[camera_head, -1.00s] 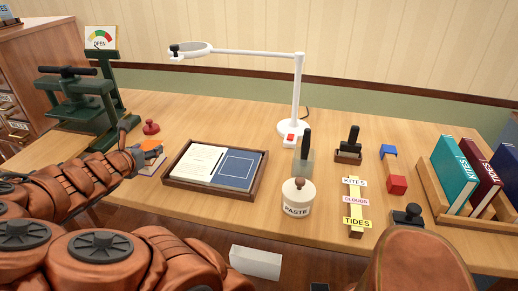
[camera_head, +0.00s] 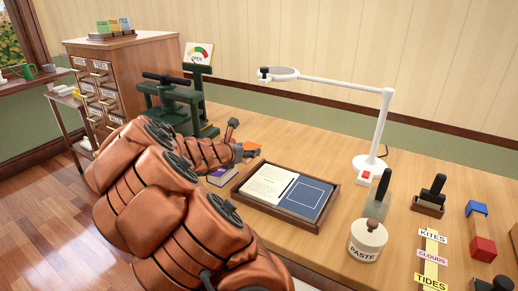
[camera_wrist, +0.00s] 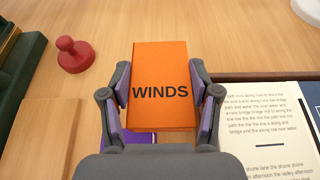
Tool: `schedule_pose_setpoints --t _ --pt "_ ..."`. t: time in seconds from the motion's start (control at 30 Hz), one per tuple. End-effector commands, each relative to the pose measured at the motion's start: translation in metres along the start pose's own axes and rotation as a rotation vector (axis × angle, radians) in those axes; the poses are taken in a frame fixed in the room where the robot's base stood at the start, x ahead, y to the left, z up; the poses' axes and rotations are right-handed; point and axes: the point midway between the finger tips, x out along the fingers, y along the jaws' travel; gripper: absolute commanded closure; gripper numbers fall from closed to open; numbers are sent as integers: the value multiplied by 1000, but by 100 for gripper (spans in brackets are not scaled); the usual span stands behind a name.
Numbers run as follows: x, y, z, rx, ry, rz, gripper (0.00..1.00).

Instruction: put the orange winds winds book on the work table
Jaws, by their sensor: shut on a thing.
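The orange book (camera_wrist: 160,62) marked WINDS is between the fingers of my gripper (camera_wrist: 162,92), which is shut on its sides. In the head view a small orange part of the book (camera_head: 251,146) shows beside my gripper (camera_head: 240,152), left of the lamp. The book is over the work table (camera_head: 320,142); I cannot tell whether it touches anything below. A purple book (camera_head: 222,177) lies on the table beneath or beside it, and a purple edge (camera_wrist: 141,138) shows below the orange book in the wrist view.
A tray (camera_head: 296,216) with papers lies right of my gripper. A green press (camera_head: 170,100) stands behind it. The lamp (camera_head: 383,120), paste jar (camera_head: 367,241) and stamps are further right. Drawer cabinet (camera_head: 140,62) stands back left.

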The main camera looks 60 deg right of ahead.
Motion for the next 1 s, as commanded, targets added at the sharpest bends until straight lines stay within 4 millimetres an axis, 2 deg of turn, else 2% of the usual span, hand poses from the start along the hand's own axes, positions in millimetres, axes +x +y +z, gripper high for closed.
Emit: schedule_pose_setpoints --t 0.2,0.4,0.67,0.9,1.0 --pt "44 10 12 3 3 -1 75" --pt "78 19 22 2 4 1 75" --pt "96 22 27 0 2 0 75" --pt "107 22 1 -4 2 -1 75" --pt "109 22 -4 -1 2 -1 75"
